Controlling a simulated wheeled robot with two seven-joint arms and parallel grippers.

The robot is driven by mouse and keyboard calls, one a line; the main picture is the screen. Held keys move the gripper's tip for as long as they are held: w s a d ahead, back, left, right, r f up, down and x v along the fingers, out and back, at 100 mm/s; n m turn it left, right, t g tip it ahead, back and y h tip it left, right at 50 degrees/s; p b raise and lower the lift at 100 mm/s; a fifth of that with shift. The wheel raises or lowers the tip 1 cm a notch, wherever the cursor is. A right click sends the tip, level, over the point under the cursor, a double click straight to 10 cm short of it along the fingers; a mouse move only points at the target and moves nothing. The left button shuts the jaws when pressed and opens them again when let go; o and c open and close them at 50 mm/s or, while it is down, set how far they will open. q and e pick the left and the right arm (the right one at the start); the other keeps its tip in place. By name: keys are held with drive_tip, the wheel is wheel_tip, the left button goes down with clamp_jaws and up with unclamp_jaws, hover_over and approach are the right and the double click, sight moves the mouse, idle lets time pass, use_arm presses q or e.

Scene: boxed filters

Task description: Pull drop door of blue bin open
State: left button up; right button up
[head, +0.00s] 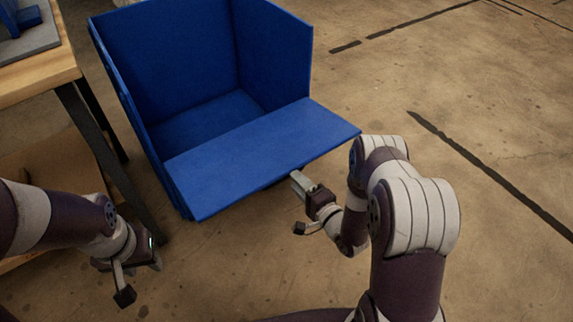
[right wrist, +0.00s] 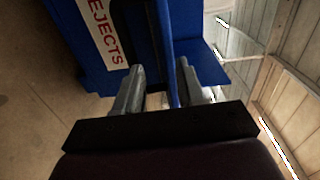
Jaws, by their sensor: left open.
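The blue bin (head: 170,55) stands on the floor, open at the top and front, and looks empty inside. Its drop door (head: 260,152) is folded down and outward, sticking out from the front as a near-flat flap. My right gripper (head: 300,180) is at the door's outer edge, near its middle. In the right wrist view the fingers of my right gripper (right wrist: 160,75) are apart, with a thin blue panel edge between them; a gap shows beside it. My left gripper (head: 128,278) is open and empty, low at the left, away from the bin.
A wooden-topped table (head: 38,78) with dark legs stands left of the bin, close beside it. A label reading "EJECTS" (right wrist: 103,32) shows on a blue surface in the right wrist view. The concrete floor (head: 460,80) to the right is clear, with dark lines.

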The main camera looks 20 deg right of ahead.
use_arm(q)
drive_tip(key=shift+r+p, duration=0.5)
drive_tip(key=shift+r, duration=0.4)
use_arm(e)
drive_tip(key=v, duration=0.5)
